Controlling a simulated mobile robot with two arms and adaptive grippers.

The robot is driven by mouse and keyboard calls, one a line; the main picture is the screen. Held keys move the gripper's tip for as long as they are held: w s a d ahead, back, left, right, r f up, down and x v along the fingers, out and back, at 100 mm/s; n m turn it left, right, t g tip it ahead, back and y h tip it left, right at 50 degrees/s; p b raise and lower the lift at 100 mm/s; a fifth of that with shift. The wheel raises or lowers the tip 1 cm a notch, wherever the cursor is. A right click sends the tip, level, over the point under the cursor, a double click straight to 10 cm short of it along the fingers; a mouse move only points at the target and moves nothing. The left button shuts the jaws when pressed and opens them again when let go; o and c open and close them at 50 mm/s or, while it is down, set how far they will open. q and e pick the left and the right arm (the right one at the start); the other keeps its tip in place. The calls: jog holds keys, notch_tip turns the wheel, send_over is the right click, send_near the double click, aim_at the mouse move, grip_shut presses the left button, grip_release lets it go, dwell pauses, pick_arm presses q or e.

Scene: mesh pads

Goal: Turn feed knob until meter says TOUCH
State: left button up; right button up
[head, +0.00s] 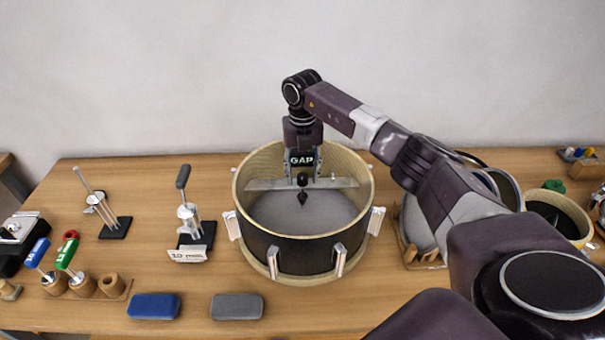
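A round wooden drum shell (285,252) with a grey mesh pad (270,212) inside stands mid-table. A flat bar (343,183) lies across its opening. A small black meter (301,159) above the bar reads GAP. Below it are a small black round part (303,179) and a dark pointed tip (303,198) over the mesh; I cannot tell whether the tip touches it. My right gripper (303,172) points down over the bar, its fingers on either side of the meter. The feed knob is not clearly visible, and whether the fingers hold it is hidden. My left gripper is out of view.
On the left are a stand with a lever (188,215) and 10 mm card, a rod stand (108,215), and blue and green handled tools (65,253) near a wooden holder. Blue (154,306) and grey (237,306) pads lie in front. Another drum (562,215) stands right, behind my arm.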

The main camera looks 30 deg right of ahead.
aim_at(303, 176)
jog(key=shift+r, duration=0.15)
notch_tip(303, 176, up, 12)
dwell(0.4)
dwell(0.4)
